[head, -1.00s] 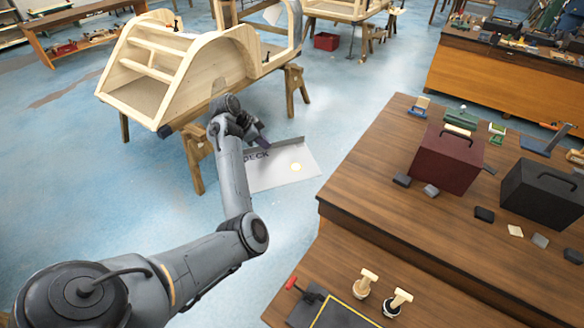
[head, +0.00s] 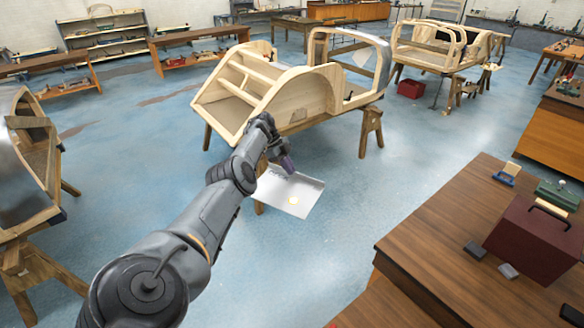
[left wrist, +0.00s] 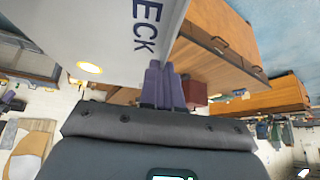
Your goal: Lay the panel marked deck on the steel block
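The deck panel (head: 291,193) is a pale sheet with a bent-up edge and a round yellowish spot. In the left wrist view the panel (left wrist: 110,35) shows the dark letters "ECK". My left gripper (head: 287,164) is at the panel's upper edge in the head view. Its purple fingers (left wrist: 164,84) are together at the panel's edge, shut on it. The panel hangs out in front of my arm, below the wooden bodyframe in the picture. I cannot make out a steel block in either view. My right gripper is out of view.
A wooden bodyframe (head: 284,88) on trestles stands behind the panel. Another bodyframe (head: 30,165) stands at the left edge. A brown workbench (head: 440,225) with a dark red box (head: 530,240) is at the right. The blue floor (head: 300,265) between is open.

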